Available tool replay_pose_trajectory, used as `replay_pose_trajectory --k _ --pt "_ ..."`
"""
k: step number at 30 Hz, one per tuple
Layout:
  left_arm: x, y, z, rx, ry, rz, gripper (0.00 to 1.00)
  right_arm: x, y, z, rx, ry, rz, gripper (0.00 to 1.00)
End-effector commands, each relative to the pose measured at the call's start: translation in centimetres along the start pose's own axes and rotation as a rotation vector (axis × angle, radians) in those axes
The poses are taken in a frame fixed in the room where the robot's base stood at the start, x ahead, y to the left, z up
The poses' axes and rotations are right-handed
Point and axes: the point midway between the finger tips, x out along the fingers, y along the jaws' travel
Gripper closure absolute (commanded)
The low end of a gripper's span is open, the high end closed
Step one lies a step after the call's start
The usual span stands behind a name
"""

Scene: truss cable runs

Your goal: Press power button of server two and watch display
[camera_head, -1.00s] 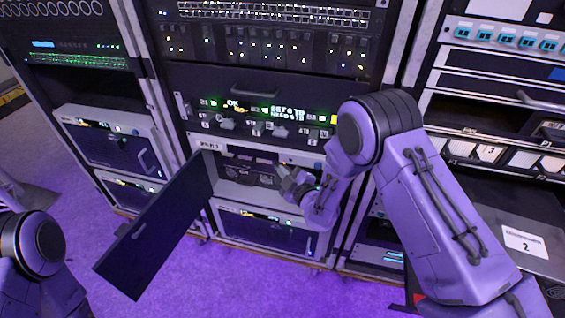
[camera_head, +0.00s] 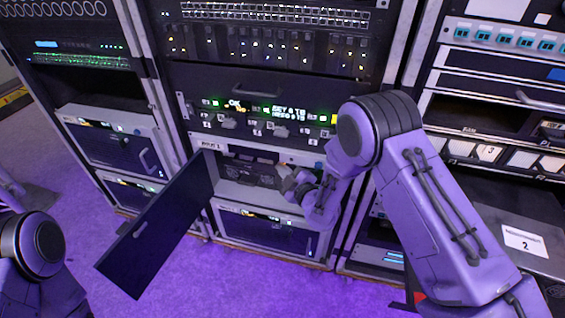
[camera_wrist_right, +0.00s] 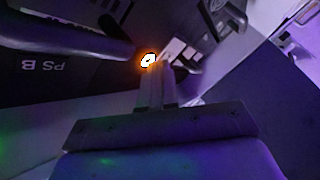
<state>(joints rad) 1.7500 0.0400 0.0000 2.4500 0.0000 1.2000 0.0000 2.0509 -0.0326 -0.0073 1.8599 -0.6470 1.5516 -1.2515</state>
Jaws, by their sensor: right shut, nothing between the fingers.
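In the head view the middle rack has an open bay with a small label (camera_head: 212,146) too blurred to read surely. Its dark door (camera_head: 160,235) hangs open to the left. My right gripper (camera_head: 284,174) reaches into this bay, fingers shut and empty. In the right wrist view the shut fingers (camera_wrist_right: 157,84) point at a round button (camera_wrist_right: 148,60) glowing orange-white. The tips lie right by it; I cannot tell whether they touch. My left gripper is out of view; only part of my left arm shows.
A closed drawer unit (camera_head: 268,232) with a lit strip sits below the open bay. In the right wrist view a dark bar (camera_wrist_right: 65,35) and a panel marked "PS B" (camera_wrist_right: 42,66) are at the left. Purple floor (camera_head: 225,280) is clear in front.

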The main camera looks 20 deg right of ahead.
Motion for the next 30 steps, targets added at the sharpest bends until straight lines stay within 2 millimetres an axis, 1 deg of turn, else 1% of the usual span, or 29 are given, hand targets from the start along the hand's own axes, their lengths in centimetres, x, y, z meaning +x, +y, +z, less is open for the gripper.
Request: replay_pose_trajectory --k 1,8,17,25,30 --pt "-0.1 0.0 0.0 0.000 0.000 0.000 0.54 0.5 1.6 0.0 0.001 0.003 0.036 1.00" --pt "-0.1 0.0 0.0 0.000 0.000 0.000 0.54 0.5 1.6 0.0 0.003 0.002 0.037 1.00" --pt "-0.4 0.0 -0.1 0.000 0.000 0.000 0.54 -0.3 1.1 -0.8 0.001 0.005 0.035 1.00" --pt "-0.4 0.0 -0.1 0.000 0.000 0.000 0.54 -0.3 0.8 -1.0 -0.001 0.008 0.031 1.00" --pt "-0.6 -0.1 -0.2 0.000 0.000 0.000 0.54 -1.3 -0.3 -1.9 -0.001 0.009 0.022 1.00"
